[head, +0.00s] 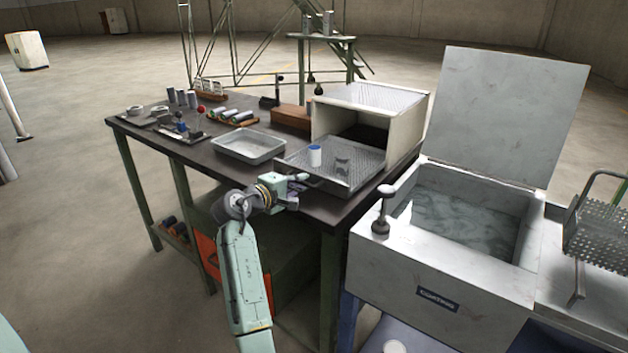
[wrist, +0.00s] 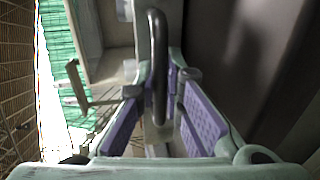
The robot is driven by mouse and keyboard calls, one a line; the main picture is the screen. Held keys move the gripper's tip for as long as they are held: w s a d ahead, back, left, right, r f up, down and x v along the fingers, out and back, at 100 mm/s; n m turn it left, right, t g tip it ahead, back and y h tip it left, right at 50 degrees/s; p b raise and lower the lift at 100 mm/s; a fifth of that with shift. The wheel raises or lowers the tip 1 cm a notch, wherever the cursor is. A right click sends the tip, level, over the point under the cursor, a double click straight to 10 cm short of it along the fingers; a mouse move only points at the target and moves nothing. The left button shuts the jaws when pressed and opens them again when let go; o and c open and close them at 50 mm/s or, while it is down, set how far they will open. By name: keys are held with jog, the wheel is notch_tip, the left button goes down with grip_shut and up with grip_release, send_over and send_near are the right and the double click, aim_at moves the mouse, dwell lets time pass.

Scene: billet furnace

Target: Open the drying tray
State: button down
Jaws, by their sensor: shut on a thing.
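The drying tray (head: 362,178) is a flat perforated metal tray. It juts out from the open front of a cream box (head: 412,118) on the dark workbench. My gripper (head: 299,186) is at the tray's front edge. In the wrist view, my gripper (wrist: 160,88) has its purple-padded fingers either side of a grey bar handle (wrist: 158,45) and is shut on it. The handle is mostly hidden by my gripper in the head view.
A shallow metal pan (head: 249,146) sits left of the tray. Small parts and tools lie on the workbench (head: 190,150) farther left. A coating tank (head: 440,262) with its lid raised stands close on the right, with a knobbed post (head: 381,215) at its near left corner.

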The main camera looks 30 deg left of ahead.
jog(key=shift+s, duration=1.3)
jog(key=c, duration=2)
grip_release()
jog(key=shift+o, duration=0.2)
jog(key=shift+s, duration=0.1)
jog(key=s+r, duration=0.2)
jog(key=s, duration=0.9)
jog(key=shift+s+a+r, duration=0.15)
jog(key=shift+s+a, duration=0.1)
jog(key=shift+s, duration=0.05)
